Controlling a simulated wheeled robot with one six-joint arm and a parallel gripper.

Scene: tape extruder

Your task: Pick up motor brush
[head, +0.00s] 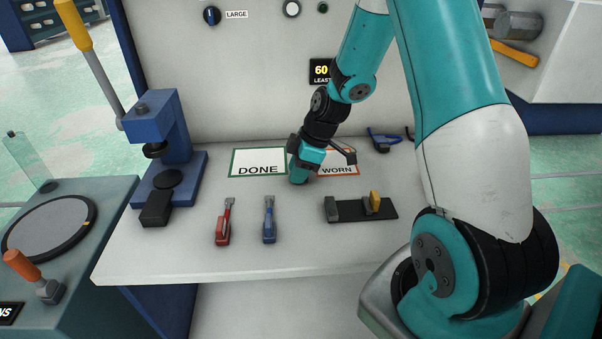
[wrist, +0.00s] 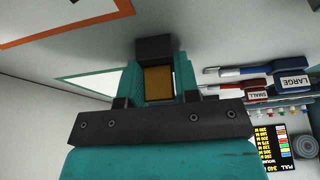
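My gripper (wrist: 158,84) has its two teal fingers against the sides of a small block, which I take to be the motor brush (wrist: 154,48). It has a dark end beyond the fingertips and a brown part (wrist: 158,82) between the fingers. In the head view my gripper (head: 298,174) is low over the worktable (head: 300,255), between the white DONE mat (head: 258,162) and the orange-edged WORN mat (head: 340,169). The brush cannot be made out there. Whether it touches the table is unclear.
A blue press (head: 160,150) stands left. A red-handled tool (head: 224,222) and a blue-handled tool (head: 269,220) lie in front. A black holder with a yellow piece (head: 375,200) sits to the right. Blue pliers (head: 384,140) lie at the back. The front table edge is clear.

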